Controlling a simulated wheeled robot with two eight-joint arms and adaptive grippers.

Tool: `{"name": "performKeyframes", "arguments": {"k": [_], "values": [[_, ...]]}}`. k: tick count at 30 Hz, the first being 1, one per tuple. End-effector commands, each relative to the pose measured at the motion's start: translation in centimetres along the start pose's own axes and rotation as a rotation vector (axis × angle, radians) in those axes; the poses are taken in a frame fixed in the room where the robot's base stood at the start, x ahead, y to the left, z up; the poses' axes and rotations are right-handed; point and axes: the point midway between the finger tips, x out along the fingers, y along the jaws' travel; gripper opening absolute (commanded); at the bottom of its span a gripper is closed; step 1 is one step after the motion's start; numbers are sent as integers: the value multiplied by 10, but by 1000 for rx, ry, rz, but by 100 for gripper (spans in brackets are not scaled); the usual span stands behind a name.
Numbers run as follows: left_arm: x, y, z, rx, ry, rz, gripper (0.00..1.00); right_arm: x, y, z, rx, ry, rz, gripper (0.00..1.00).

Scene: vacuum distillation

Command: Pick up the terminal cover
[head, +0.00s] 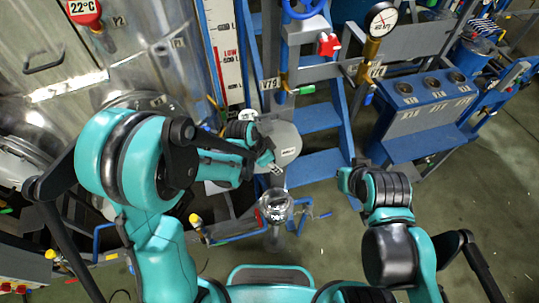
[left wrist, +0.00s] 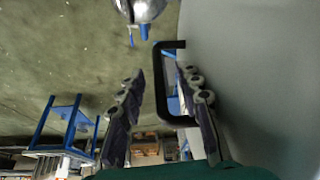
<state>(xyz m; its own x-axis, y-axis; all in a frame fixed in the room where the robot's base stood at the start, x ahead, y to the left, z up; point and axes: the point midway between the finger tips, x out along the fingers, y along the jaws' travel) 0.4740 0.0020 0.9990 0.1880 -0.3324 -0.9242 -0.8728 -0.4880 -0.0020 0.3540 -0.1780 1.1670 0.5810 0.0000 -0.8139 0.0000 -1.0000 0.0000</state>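The likely terminal cover is a light grey rounded housing with a small label (head: 286,143), at the centre of the head view. In the left wrist view a smooth grey surface (left wrist: 255,70) fills the right side, with a black U-shaped handle (left wrist: 161,85) standing out from it. My left gripper (left wrist: 162,74) is open, its fingers on either side of the handle's outer bar. The right finger is closer to the handle; contact cannot be told. In the head view my left gripper (head: 270,164) is at the housing's left front. My right gripper (head: 346,180) is to the right, away from it; its fingers are unclear.
Blue steps (head: 322,165) stand behind the housing. A blue panel with several round dials (head: 432,85) is at right. A glass vessel (head: 276,208) stands in front of the housing. Metal tanks (head: 150,50) fill the upper left. Green floor is open at lower right.

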Motion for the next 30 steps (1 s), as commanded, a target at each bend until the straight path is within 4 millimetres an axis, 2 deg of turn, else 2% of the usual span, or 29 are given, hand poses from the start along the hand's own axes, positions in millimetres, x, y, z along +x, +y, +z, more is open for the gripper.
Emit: {"name": "performKeyframes", "arguments": {"k": [5,6,9,10,23,26,30], "values": [[0,0,0,0,0,0,34,0,0,0,0,0,0,0],[0,0,0,0,0,0,32,0,0,0,0,0,0,0],[0,0,0,0,0,0,5,0,0,0,0,0,0,0],[0,0,0,0,0,0,0,0,0,0,0,0,0,0],[-3,0,-1,0,1,-1,0,-1,0,-1,0,0,0,0],[-9,0,-4,0,1,-1,0,-2,0,-2,0,0,0,0],[-26,0,-11,0,1,-1,0,-7,0,-5,0,0,0,0]]}}
